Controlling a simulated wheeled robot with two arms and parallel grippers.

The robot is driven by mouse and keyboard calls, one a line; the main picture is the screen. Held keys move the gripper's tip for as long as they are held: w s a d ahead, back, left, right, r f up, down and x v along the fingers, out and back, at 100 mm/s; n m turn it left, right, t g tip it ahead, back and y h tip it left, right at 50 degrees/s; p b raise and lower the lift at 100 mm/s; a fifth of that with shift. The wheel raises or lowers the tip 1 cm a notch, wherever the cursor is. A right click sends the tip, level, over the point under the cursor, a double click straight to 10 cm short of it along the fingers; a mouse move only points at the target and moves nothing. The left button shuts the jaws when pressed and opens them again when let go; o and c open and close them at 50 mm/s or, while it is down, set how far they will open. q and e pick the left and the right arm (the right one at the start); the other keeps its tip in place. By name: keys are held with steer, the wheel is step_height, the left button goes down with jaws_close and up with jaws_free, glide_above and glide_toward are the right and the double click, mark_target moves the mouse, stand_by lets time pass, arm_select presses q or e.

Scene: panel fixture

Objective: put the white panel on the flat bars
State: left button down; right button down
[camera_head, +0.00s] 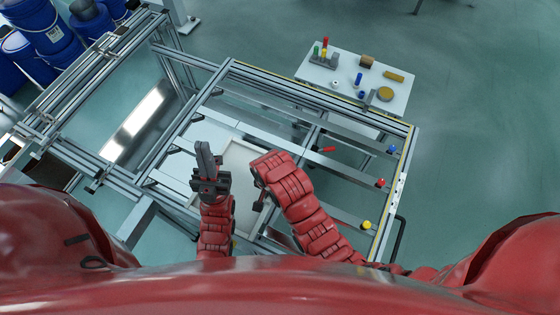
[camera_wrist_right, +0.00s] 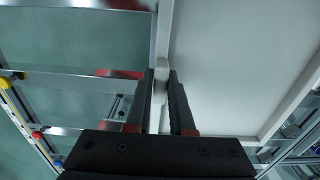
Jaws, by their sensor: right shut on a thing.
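The white panel (camera_head: 238,158) shows in the head view as a pale sheet with a raised rim, low in the near left part of the metal frame, partly hidden by my arms. In the right wrist view the panel (camera_wrist_right: 230,70) fills the right side. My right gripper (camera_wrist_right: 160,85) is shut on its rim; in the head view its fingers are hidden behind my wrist. My left gripper (camera_head: 204,160) is over the left part of the panel, fingers pointing away; their gap is unclear. Flat bars (camera_head: 344,167) cross the frame to the right; one bar (camera_wrist_right: 70,82) also shows in the wrist view.
Red, blue and yellow knobs (camera_head: 380,183) line the frame's right side. A red-handled clamp (camera_head: 327,149) sits on a bar. A small white table (camera_head: 345,85) with coloured parts stands beyond the frame. Blue drums (camera_head: 50,35) stand at the far left.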

steer(key=w+d+b, duration=0.1)
steer(key=w+b, duration=0.1)
steer(key=w, duration=0.2)
steer(key=w+d+f+b, duration=0.1)
steer(key=w+b, duration=0.1)
steer(key=w, duration=0.2)
steer(key=w+d+f+b, duration=0.1)
steer(key=w+d+b, duration=0.1)
steer(key=w+b, duration=0.1)
steer(key=shift+w, duration=0.75)
steer(key=shift+w+d+r+p, duration=0.15)
steer(key=shift+w+r+p, duration=0.35)
steer(key=shift+w+p, duration=0.05)
steer(key=shift+w+d+f, duration=0.15)
steer(key=shift+w+f, duration=0.05)
steer(key=shift+w, duration=0.1)
steer(key=f, duration=0.1)
steer(key=f+p, duration=0.1)
steer(key=f, duration=0.1)
steer(key=shift+w+d+f+p, duration=0.1)
steer(key=shift+w+f+p, duration=0.2)
steer(key=shift+p, duration=0.1)
